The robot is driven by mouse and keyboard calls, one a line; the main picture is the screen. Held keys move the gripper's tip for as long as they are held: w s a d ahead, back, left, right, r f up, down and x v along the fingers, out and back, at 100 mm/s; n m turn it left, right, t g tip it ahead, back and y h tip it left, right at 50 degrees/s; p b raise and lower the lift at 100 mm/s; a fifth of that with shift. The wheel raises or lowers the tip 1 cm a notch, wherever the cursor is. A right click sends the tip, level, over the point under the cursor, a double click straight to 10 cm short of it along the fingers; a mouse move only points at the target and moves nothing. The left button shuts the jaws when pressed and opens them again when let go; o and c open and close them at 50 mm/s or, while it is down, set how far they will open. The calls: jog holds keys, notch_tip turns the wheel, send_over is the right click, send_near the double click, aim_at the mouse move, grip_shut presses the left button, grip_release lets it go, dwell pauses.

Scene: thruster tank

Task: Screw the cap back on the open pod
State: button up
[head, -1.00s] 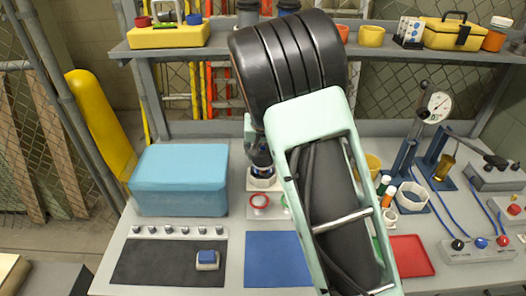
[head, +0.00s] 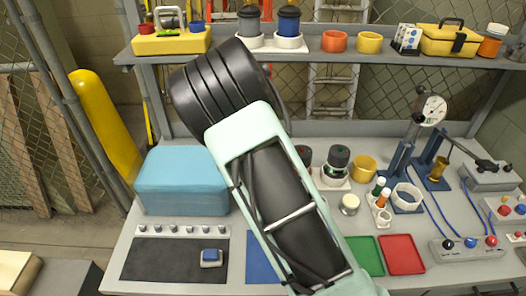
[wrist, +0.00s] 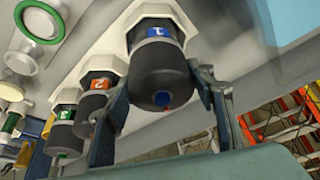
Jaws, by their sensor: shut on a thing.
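In the wrist view, three dark pods stand in white octagonal holders: pod 1 with a blue label (wrist: 158,62), pod 2 with an orange label (wrist: 95,95) and pod 3 with a green label (wrist: 66,130). My gripper (wrist: 161,82) has one finger on each side of pod 1's wide dark end and is shut on it. That end has a small blue and red dot. I cannot tell whether it is a separate cap. In the head view, pod 3 (head: 338,162) stands upright; my arm hides pod 1 and my gripper.
A green-ringed white disc (wrist: 40,20) lies beside the pods. A blue box (head: 182,180) stands left. A yellow cup (head: 363,168), a small bottle rack (head: 382,215) and a gauge press (head: 434,110) stand right. The shelf (head: 220,52) runs behind.

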jog(key=m+p, duration=0.1)
jog(key=m, duration=0.1)
jog(key=m+g+h+p, duration=0.1)
jog(key=m, duration=0.1)
jog(key=shift+d+m+h, duration=0.15)
jog(key=shift+m+h, duration=0.15)
jog(key=shift+m, duration=0.1)
jog(key=m+g, duration=0.1)
jog(key=m, duration=0.1)
jog(key=m+g, duration=0.1)
jog(key=m, duration=0.1)
jog(key=shift+d+m+h, duration=0.1)
jog(key=shift+m+h, duration=0.2)
jog(key=shift+h, duration=0.1)
jog(key=shift+s+f+m+g, duration=0.1)
jog(key=shift+m+g, duration=0.3)
jog(key=shift+m, duration=0.8)
jog(key=o, duration=1.2)
jog(key=shift+c, duration=0.2)
